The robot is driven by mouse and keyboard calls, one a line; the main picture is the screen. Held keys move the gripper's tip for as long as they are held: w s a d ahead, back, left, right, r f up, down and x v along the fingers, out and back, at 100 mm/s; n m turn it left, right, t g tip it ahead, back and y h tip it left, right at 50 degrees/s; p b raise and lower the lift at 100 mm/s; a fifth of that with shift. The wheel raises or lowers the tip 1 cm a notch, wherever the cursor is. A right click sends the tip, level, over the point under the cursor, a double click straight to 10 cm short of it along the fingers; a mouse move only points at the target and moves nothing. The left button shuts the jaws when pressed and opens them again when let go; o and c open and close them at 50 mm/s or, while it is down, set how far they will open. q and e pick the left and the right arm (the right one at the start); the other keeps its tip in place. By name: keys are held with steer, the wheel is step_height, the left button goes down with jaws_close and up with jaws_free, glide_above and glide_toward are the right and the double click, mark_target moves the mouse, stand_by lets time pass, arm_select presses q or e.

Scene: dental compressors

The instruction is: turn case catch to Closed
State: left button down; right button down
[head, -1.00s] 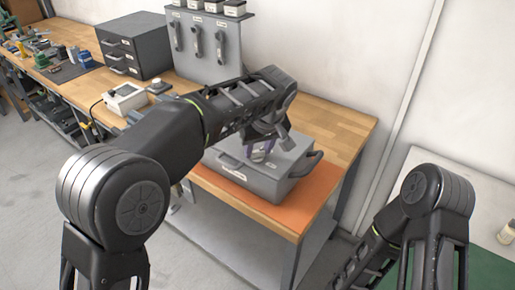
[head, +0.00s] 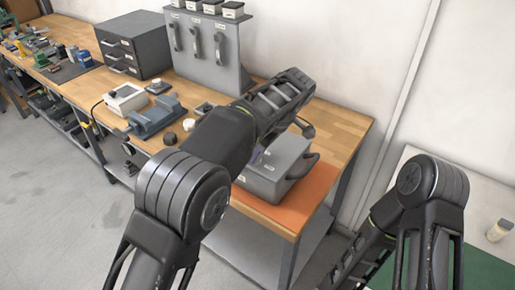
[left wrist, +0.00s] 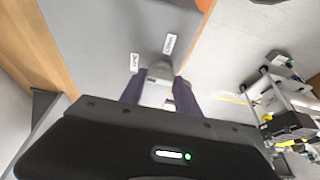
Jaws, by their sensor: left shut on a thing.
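The grey case (head: 276,182) sits on an orange mat (head: 312,203) at the near end of the wooden bench. My left arm crosses over it and hides part of its top. My left gripper (left wrist: 160,92) is at the case, its purple fingers shut on the small grey case catch (left wrist: 166,72). The catch's visible end lies just below one white label (left wrist: 169,43); a second label (left wrist: 134,62) is to its left. The label lettering is too blurred to read surely. My right gripper is out of view.
A grey stand with handles (head: 208,50), a drawer cabinet (head: 135,45), a vise (head: 155,118) and a white device (head: 126,100) stand farther along the bench. A second table with a green mat (head: 480,268) is at the right.

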mark_target(265, 166)
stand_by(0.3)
arm_select(q)
steer(key=c, duration=0.9)
jaws_free()
steer(key=shift+d+r, duration=0.1)
steer(key=shift+r, duration=0.25)
steer(key=p+v, duration=0.5)
steer(key=v, duration=0.2)
steer(key=shift+s+r, duration=0.1)
